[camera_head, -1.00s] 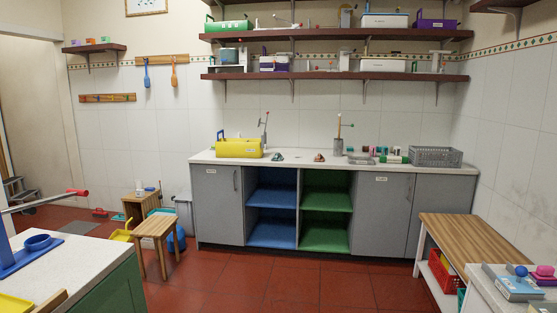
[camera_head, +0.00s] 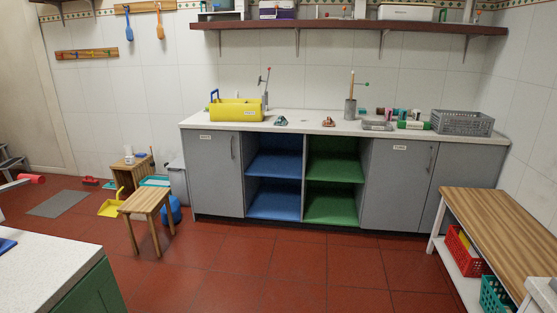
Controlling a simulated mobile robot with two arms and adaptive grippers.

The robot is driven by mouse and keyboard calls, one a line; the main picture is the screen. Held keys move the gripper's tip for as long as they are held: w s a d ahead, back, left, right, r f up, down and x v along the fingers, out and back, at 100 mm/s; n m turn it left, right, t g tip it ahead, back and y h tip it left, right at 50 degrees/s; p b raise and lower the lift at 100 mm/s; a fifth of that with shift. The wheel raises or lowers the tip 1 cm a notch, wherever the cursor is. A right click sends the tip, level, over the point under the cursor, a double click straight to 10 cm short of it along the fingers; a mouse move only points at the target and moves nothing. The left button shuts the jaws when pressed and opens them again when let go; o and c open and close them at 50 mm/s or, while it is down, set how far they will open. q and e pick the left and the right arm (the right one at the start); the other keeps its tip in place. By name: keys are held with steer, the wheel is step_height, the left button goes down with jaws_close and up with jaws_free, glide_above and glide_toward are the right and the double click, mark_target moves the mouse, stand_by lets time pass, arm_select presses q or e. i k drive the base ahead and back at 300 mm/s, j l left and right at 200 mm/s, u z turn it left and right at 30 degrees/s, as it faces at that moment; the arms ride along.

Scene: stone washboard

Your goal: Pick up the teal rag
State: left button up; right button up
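A small crumpled teal rag (camera_head: 281,121) lies on the pale worktop (camera_head: 303,124) along the far wall. It sits just right of the yellow toolbox (camera_head: 236,109). A similar small orange-brown crumpled cloth (camera_head: 328,122) lies farther right on the same worktop. Neither of my grippers shows in the head view, so their state is hidden.
Grey cabinets (camera_head: 213,175) and open blue (camera_head: 273,166) and green (camera_head: 334,170) shelves stand under the worktop. A wooden stool (camera_head: 147,205) stands at the left, a slatted bench (camera_head: 505,228) at the right. The red tiled floor (camera_head: 300,264) between is clear.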

mark_target(281, 121)
steer(key=i+u, duration=0.2)
steer(key=i, duration=2.15)
